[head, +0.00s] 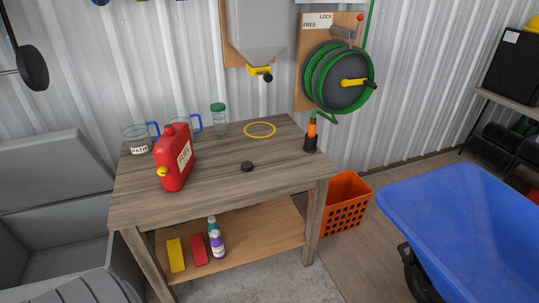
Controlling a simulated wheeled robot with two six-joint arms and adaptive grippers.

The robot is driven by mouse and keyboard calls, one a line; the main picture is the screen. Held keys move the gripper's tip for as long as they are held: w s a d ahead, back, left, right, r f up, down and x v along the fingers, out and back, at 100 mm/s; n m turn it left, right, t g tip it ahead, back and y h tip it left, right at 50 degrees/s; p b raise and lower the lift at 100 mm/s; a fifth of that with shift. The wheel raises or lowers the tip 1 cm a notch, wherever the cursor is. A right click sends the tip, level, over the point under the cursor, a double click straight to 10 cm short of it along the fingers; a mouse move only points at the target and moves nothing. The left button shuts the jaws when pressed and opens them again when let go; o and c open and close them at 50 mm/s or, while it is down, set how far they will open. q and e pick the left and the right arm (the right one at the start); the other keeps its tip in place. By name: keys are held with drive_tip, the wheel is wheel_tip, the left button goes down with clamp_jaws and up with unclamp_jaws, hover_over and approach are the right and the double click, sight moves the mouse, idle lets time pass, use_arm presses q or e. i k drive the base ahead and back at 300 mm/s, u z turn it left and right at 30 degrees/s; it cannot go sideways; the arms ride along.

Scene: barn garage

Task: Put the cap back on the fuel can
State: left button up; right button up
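The red fuel can (182,166) stands upright on the left part of the wooden workbench (215,197). It has a pale label on its side and a yellow spout (162,171) low on its left side. A small black round cap (247,166) lies on the bench top to the right of the can, apart from it. Neither of my grippers shows in the head view.
Clear measuring jugs (136,133) with blue handles and a green-lidded jar (219,120) stand behind the can. A yellow ring (260,129) and an orange-tipped nozzle in a black holder (311,142) are at the right. The bench's front is clear. A blue wheelbarrow (460,215) stands right.

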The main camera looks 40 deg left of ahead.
sight(173, 150)
drive_tip(key=u, duration=0.3)
drive_tip(key=i, duration=1)
drive_tip(key=u, duration=1.45)
drive_tip(key=i, duration=0.65)
drive_tip(key=u, duration=0.65)
